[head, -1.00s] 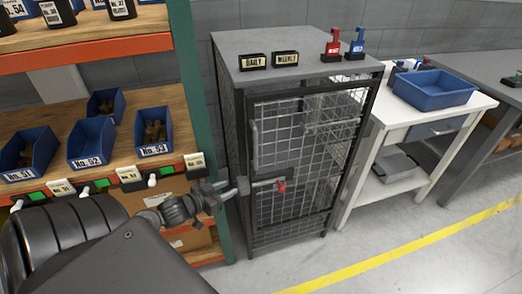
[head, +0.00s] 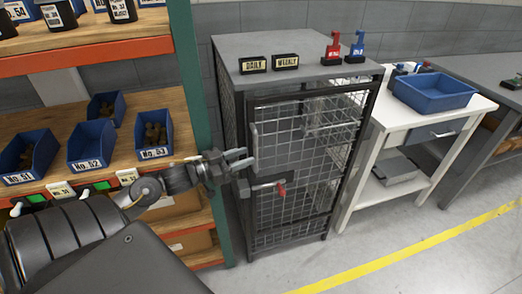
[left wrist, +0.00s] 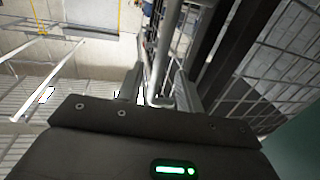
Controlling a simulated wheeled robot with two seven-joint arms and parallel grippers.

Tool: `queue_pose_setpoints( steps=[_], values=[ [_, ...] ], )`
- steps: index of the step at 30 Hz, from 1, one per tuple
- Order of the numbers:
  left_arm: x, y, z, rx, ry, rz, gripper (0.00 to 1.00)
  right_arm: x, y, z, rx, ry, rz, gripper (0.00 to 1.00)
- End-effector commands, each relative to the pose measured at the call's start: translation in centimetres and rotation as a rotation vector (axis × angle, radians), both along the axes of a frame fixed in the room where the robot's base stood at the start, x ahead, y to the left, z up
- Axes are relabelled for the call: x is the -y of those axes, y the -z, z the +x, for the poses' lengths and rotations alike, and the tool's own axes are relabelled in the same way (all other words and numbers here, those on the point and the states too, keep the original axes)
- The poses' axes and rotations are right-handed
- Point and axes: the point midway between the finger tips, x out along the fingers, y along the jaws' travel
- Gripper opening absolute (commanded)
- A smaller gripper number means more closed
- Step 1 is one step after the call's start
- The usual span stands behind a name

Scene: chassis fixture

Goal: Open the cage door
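The cage (head: 310,65) is a dark metal cabinet with wire mesh sides. Its mesh door (head: 300,170) looks shut in its frame. A grey vertical handle (head: 255,143) stands at the door's left edge. Below it is a latch bar with a red end (head: 281,189). My left gripper (head: 247,159) is at the handle's lower part, fingers apart. In the left wrist view the handle (left wrist: 164,60) runs between the two fingers of my left gripper (left wrist: 160,82), with small gaps showing on both sides. My right gripper is not in view.
Shelves with blue bins (head: 90,147) stand close on the left, behind my left arm. A white table (head: 435,120) with a blue tray (head: 434,90) stands right of the cage. The floor (head: 400,235) before the cage is clear, with a yellow line.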

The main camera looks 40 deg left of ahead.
Motion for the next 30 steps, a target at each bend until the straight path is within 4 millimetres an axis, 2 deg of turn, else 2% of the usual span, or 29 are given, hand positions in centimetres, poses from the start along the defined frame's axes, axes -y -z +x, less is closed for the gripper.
queue_pose_setpoints(
  steps=[3,10,15,23,26,30],
  values=[
    [0.9,-0.2,2.1,0.002,0.0,-0.002,0.36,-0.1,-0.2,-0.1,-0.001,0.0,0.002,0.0],
    [2.2,-0.1,5.0,0.001,0.0,-0.002,0.36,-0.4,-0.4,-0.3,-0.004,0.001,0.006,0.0],
    [2.6,0.0,5.9,-0.001,0.0,0.0,0.36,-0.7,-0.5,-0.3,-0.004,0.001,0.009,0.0],
    [2.6,0.0,6.0,-0.001,0.0,0.0,0.36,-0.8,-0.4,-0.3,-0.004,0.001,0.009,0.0],
    [2.6,0.0,6.0,-0.001,0.0,0.0,0.27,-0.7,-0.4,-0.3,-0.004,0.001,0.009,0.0],
    [2.6,0.0,6.0,-0.001,0.0,0.0,0.09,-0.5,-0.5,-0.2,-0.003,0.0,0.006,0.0]
  ],
)
